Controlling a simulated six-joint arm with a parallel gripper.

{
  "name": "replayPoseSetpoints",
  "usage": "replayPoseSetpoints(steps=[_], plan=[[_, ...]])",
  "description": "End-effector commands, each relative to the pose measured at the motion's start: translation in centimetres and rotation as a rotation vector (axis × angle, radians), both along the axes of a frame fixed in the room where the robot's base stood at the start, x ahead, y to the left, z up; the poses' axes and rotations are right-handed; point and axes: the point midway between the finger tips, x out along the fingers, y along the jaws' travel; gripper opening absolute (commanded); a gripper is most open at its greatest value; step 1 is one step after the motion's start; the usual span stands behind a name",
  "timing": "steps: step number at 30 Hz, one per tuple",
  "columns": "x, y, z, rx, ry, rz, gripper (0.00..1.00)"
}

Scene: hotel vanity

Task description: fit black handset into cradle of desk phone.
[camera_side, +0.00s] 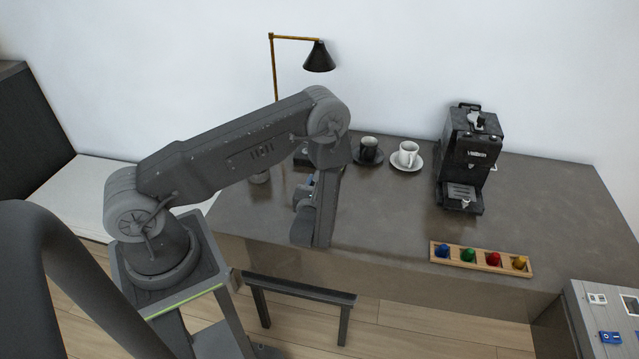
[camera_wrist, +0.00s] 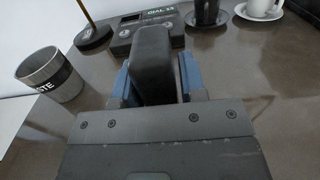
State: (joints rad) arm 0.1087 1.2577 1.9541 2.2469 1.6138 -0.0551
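The black handset (camera_wrist: 154,62) stands between the blue fingers of my gripper (camera_wrist: 156,85) in the wrist view. The fingers appear shut on it, and its far end points toward the desk phone (camera_wrist: 122,42). The phone is a dark base with a small screen and a "DIAL 13" label. The handset covers part of the phone, so its cradle is mostly hidden and I cannot tell whether they touch. In the side view my gripper (camera_side: 309,190) is over the left part of the counter, and my arm hides most of the phone (camera_side: 302,157).
A grey waste cup (camera_wrist: 50,76) stands left of the phone, near the lamp base (camera_wrist: 92,37). A black cup (camera_side: 369,148) and a white cup (camera_side: 407,152) on saucers stand to the right. Beyond are a coffee machine (camera_side: 468,158) and a wooden tray (camera_side: 437,254) of coloured pieces.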

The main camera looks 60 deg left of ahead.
Motion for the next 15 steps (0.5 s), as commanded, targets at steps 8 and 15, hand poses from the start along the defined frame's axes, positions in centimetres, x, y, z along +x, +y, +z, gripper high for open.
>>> replayPoseSetpoints(steps=[8, 15], plan=[[-0.01, 0.01, 0.03, 0.0, 0.0, 0.0, 0.55], [-0.18, -0.23, 0.35, 0.0, 0.001, -0.002, 0.55]])
